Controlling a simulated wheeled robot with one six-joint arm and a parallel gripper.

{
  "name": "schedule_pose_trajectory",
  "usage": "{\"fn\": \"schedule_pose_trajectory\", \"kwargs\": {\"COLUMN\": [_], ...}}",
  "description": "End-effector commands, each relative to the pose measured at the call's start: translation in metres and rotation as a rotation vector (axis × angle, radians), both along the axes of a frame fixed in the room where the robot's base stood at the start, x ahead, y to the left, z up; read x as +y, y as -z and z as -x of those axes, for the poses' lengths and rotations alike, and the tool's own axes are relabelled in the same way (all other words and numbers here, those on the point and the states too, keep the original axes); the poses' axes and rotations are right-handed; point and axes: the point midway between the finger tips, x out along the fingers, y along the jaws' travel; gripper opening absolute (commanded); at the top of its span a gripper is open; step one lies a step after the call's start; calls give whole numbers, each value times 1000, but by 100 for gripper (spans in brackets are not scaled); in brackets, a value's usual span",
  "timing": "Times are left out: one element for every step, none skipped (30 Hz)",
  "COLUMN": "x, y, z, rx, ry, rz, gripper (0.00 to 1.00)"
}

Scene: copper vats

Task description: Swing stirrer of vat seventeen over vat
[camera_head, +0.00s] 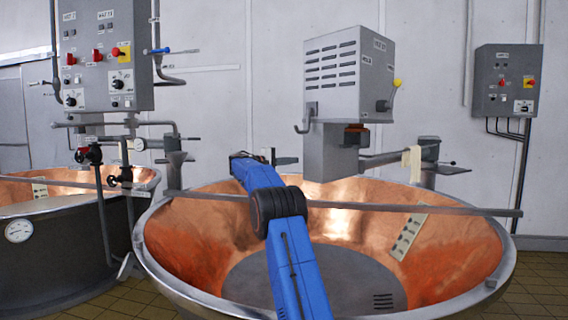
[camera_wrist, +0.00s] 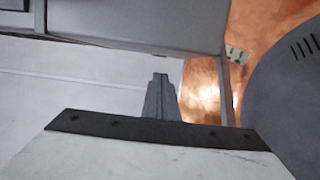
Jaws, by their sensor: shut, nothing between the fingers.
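The stirrer's grey slotted housing (camera_head: 333,75) hangs above the back of the large copper vat (camera_head: 460,250), joined on its right to a swing arm (camera_head: 395,155) on a post.
A grey rail (camera_head: 350,207) crosses above the vat. A second vat (camera_head: 60,240) with a dial stands at left, below a control panel (camera_head: 105,60) and pipes. Another control box (camera_head: 508,80) is on the right wall. Tiled floor shows at lower right.

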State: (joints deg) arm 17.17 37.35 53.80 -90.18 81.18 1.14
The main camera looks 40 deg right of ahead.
Motion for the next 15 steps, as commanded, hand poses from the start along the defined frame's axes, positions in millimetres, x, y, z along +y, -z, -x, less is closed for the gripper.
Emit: {"fn": "schedule_pose_trajectory", "kwargs": {"x": [-7,-7,-6,-7,-7,-7,-7,-8,-8,-8,-9,-9,-9,-9,-9], "y": [1,-1,-1,-1,-1,-1,-1,-1,0,0,0,0,0,-1,-1], "z": [1,4,8,11,13,17,20,22,26,28,30,33,35,36,38], "rx": [0,0,0,0,-1,0,0,0,1,1,0,0,0,0,0], "ry": [1,0,-1,-1,0,0,0,0,0,0,0,0,0,0,1], "rz": [0,0,0,0,0,0,0,0,-1,-1,-1,-1,-1,-1,-1], "gripper": [0,0,0,0,0,0,0,0,0,0,0,0,0,0,0]}}
